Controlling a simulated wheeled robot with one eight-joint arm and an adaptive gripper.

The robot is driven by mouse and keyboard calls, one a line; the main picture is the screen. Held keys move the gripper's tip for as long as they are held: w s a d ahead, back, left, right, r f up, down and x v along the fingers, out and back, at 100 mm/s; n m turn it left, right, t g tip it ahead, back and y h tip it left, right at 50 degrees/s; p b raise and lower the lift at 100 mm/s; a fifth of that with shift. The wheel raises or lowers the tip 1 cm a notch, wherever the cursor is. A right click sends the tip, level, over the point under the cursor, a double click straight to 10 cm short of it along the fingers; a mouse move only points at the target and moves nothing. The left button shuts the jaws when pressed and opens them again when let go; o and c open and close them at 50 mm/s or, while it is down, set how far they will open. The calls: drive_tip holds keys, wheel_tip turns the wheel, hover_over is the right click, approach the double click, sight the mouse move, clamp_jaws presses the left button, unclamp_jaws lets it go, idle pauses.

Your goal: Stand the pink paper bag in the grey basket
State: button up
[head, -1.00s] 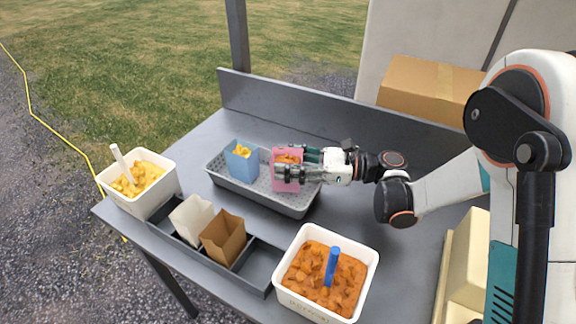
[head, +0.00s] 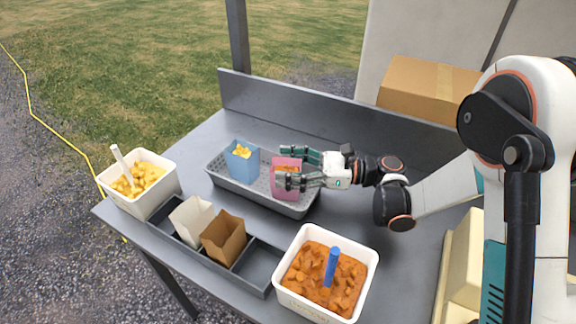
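The pink paper bag (head: 284,191), with orange pieces at its top, stands upright inside the grey basket (head: 236,190), toward its right end. My gripper (head: 281,166) reaches in from the right and is open around the bag. The near finger crosses in front of the bag, low on its right side. The far finger shows behind and above the bag's top edge, apart from it. The near finger hides part of the bag's front. I cannot tell whether the near finger touches the bag.
A blue bag (head: 242,165) with yellow pieces stands in the basket's left part. A dark divided tray (head: 263,263) holds a white bag (head: 190,218) and a brown bag (head: 223,239). White tubs of yellow (head: 151,201) and orange (head: 321,314) sweets stand left and front. A raised panel (head: 340,115) backs the table.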

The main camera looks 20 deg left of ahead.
drive_tip(key=shift+r, duration=0.5)
drive_tip(key=p+v, duration=0.2)
drive_tip(key=v, duration=0.5)
drive_tip(key=shift+d, duration=0.25)
drive_tip(key=shift+w+r, duration=0.1)
drive_tip(key=shift+r, duration=0.05)
